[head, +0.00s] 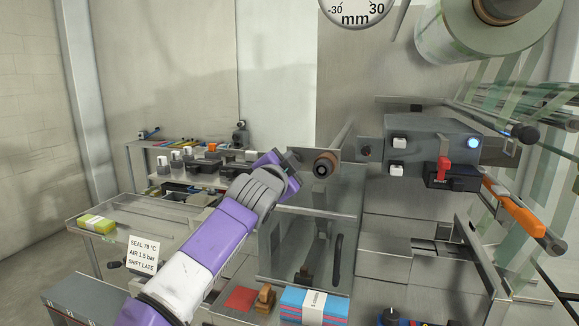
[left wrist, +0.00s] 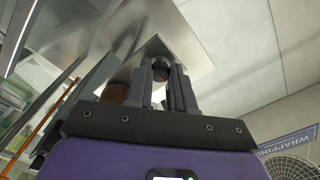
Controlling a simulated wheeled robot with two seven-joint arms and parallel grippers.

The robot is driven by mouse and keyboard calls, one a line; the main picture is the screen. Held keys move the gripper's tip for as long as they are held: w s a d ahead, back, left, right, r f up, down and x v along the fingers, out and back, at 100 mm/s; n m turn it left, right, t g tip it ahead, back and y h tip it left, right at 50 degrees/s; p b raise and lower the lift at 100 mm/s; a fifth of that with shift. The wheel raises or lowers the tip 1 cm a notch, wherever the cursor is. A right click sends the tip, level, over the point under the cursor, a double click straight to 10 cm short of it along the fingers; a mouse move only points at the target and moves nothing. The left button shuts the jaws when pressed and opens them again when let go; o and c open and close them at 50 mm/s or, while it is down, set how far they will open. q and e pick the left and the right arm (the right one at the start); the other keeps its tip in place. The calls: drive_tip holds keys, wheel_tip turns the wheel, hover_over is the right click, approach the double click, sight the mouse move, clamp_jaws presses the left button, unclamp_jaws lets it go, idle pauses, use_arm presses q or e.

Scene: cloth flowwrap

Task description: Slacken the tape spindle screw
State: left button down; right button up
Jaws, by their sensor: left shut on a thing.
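My left gripper (head: 292,161) reaches in from the lower left, at the metal bracket just left of a brown tape roll (head: 325,165). In the left wrist view, its two fingers (left wrist: 161,78) are closed on a small dark round knob (left wrist: 160,65), which looks like the tape spindle screw. The knob sits against a metal plate (left wrist: 185,45). In the head view the fingers mostly hide it. Part of the brown roll (left wrist: 115,93) shows left of the fingers in the wrist view. My right gripper is in neither view.
A grey control box (head: 430,140) with white buttons and a red switch (head: 444,167) stands right of the tape roll. An orange-handled bar (head: 515,210) lies further right. A shelf with small tools (head: 205,165) stands behind my arm. Blue and pink cloths (head: 315,305) lie below.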

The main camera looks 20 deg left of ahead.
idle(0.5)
use_arm(q)
drive_tip(key=c, duration=1)
unclamp_jaws()
drive_tip(key=shift+s+a+b, duration=0.15)
drive_tip(key=shift+s+b, duration=1.15)
drive_tip(key=shift+s, duration=2.5)
